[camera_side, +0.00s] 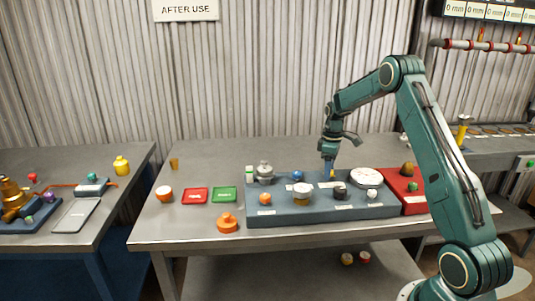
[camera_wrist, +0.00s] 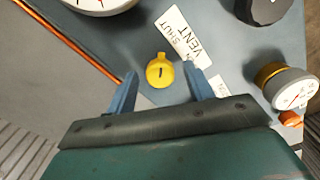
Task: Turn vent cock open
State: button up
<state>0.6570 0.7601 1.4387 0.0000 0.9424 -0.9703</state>
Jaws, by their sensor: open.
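The vent cock (camera_wrist: 160,71) is a small round yellow knob with a short nub and a dark line on top, in the middle of the wrist view. A white label (camera_wrist: 181,38) reading SHUT and VENT lies beside it on the blue-grey panel. My gripper (camera_wrist: 164,88) is open, with one blue finger to each side of the knob and clear gaps between. Whether the fingertips are down at its height I cannot tell. In the side view my gripper (camera_side: 328,172) points down over the panel (camera_side: 262,217), and a bit of yellow shows at its tip.
A brass gauge (camera_wrist: 289,86) stands at the right in the wrist view, a black knob (camera_wrist: 264,8) above it. A large white dial (camera_side: 366,177) sits close right of my gripper in the side view. A blue knob (camera_side: 298,175) and a brass gauge (camera_side: 302,194) stand left.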

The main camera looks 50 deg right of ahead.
jog(key=c, duration=1)
jog(key=shift+o, duration=0.2)
jog(key=shift+m, duration=0.5)
jog(key=m, duration=1.6)
jog(key=shift+m, duration=0.4)
